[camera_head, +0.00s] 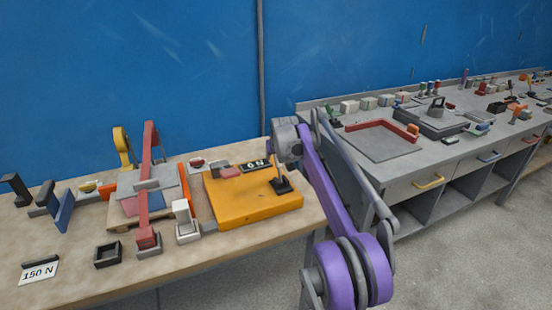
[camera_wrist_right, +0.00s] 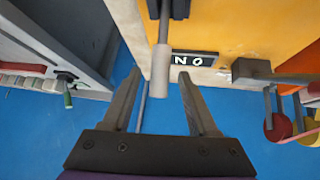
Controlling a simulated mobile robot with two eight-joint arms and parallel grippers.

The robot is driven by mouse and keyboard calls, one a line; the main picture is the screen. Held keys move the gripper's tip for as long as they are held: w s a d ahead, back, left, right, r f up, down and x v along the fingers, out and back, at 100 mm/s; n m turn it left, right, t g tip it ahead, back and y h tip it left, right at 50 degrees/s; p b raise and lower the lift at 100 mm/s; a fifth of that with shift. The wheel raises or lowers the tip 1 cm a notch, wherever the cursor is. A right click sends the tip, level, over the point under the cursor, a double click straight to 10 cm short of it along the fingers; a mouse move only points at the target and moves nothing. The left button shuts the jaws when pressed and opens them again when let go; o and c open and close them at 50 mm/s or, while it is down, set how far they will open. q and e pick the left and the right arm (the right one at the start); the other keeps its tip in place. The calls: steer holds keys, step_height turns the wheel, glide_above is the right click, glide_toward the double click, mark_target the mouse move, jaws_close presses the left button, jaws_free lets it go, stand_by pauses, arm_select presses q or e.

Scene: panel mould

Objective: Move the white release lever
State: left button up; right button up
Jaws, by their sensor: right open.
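The white release lever (camera_wrist_right: 160,68) has a pale round grip on a thin grey rod. In the head view its black base (camera_head: 283,186) stands on the right part of the orange panel (camera_head: 245,212), and its upper end is partly hidden by my arm. My right gripper (camera_head: 271,152) is at the lever's top. In the wrist view its two fingers (camera_wrist_right: 159,74) are open, with the pale grip between the tips and a gap showing on each side. My left gripper is not in view.
A black "0 N" display (camera_head: 256,166) sits beside the lever. A red bar clamp (camera_head: 148,190), a white block part (camera_head: 184,218) and a "150 N" card (camera_head: 39,271) are on the left of the wooden bench (camera_head: 190,270). A grey bench (camera_head: 400,190) stands right. A blue wall (camera_head: 180,60) is behind.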

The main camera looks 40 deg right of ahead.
steer(key=v, duration=0.5)
steer(key=shift+s+a+r, duration=0.15)
steer(key=shift+s+r, duration=0.05)
steer(key=shift+r, duration=0.1)
stand_by(0.4)
